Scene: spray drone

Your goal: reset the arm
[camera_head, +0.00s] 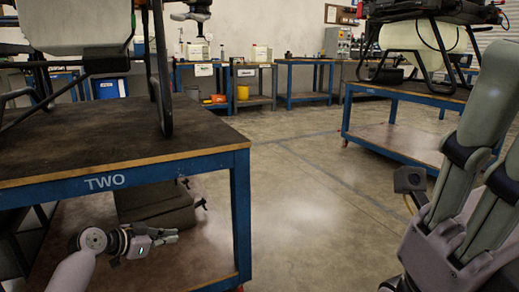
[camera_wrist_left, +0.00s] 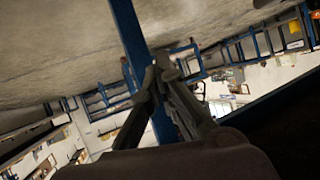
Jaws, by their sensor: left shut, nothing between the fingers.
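My left gripper (camera_head: 165,237) shows in the head view at the lower left, in front of the lower part of the blue table marked TWO (camera_head: 115,183) and below its top. Its fingers point right and are shut with nothing between them. In the left wrist view my left gripper's fingers (camera_wrist_left: 157,75) come together in front of a blue table leg (camera_wrist_left: 130,35); whether they touch it cannot be told. My right arm rises large at the right edge of the head view, and its gripper cannot be made out.
A drone with a pale tank (camera_head: 75,25) stands on table TWO. A dark case (camera_head: 155,203) lies on its lower shelf. Another drone (camera_head: 425,40) stands on a blue table (camera_head: 410,90) at right. The floor (camera_head: 300,200) between the tables is clear.

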